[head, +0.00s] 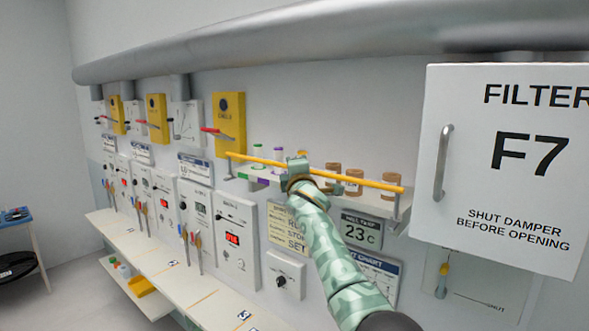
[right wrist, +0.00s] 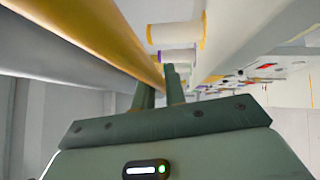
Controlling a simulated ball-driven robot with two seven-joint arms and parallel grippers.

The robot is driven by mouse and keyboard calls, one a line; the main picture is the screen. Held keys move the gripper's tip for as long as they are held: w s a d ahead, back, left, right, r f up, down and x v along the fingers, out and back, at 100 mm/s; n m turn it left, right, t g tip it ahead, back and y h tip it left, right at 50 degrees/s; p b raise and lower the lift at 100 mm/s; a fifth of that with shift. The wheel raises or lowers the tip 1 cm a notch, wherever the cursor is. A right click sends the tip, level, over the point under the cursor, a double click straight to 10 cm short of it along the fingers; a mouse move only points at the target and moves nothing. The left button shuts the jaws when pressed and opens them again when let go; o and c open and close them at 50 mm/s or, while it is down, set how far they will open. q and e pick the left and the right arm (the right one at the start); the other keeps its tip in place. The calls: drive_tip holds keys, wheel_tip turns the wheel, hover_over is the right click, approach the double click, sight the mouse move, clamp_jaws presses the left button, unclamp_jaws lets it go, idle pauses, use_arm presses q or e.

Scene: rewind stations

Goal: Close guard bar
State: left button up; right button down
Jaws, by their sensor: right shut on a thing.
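The guard bar (head: 362,181) is a long yellow bar in front of the wall shelf (head: 243,174). It runs across the shelf's front, from a post at the left end to a grey bracket (head: 398,208) at the right end. My right gripper (head: 298,166) is shut on the bar near its middle and hides a short part of it. In the right wrist view the bar (right wrist: 118,38) runs down to the fingers (right wrist: 163,84), and their exact contact is hard to see. My left gripper is not in view.
A white filter cabinet door (head: 495,190) with a handle is close on the right. A large grey pipe (head: 300,35) runs overhead. Control panels (head: 235,245) line the wall below.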

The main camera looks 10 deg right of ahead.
drive_tip(key=c, duration=1.7)
unclamp_jaws()
drive_tip(key=shift+d, duration=0.1)
drive_tip(key=shift+o, duration=1.2)
drive_tip(key=shift+d, duration=0.15)
drive_tip(key=shift+s, duration=0.35)
drive_tip(key=s+a+f+b, duration=0.2)
drive_tip(key=s, duration=1.3)
drive_tip(key=shift+s, duration=0.15)
